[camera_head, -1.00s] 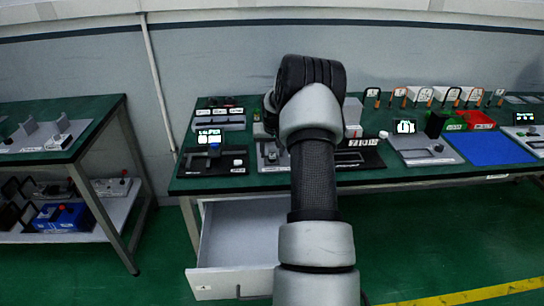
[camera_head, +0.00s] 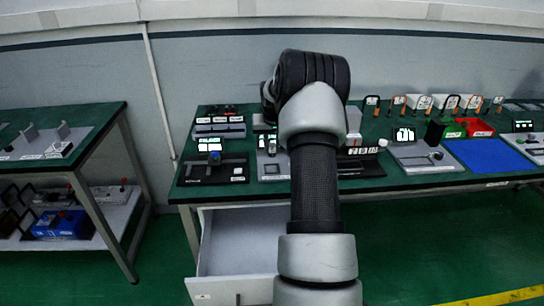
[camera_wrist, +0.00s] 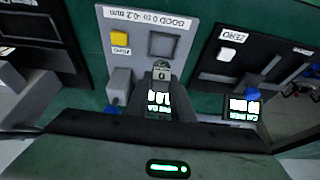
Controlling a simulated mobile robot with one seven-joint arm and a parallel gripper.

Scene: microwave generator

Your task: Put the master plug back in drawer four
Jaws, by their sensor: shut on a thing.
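My gripper (camera_wrist: 160,125) shows in the wrist view as a dark hand across the bottom with a green light. It is shut on a small grey metal piece, which appears to be the master plug (camera_wrist: 161,70); the fingers are hard to make out. It hangs above or in front of a panel (camera_wrist: 140,20) labelled "GOOD 0 to -0.2 mm". In the head view my arm hides gripper and plug. Drawer four (camera_head: 240,245) is pulled out below the green bench, left of my arm. Its inside looks empty where visible; my arm covers its right part.
The green bench (camera_head: 190,190) carries several stations and displays. A blue mat (camera_head: 490,155) and a red bin (camera_head: 476,126) are at the right. A side table (camera_head: 90,120) with a lower shelf stands at the left. The floor between is clear.

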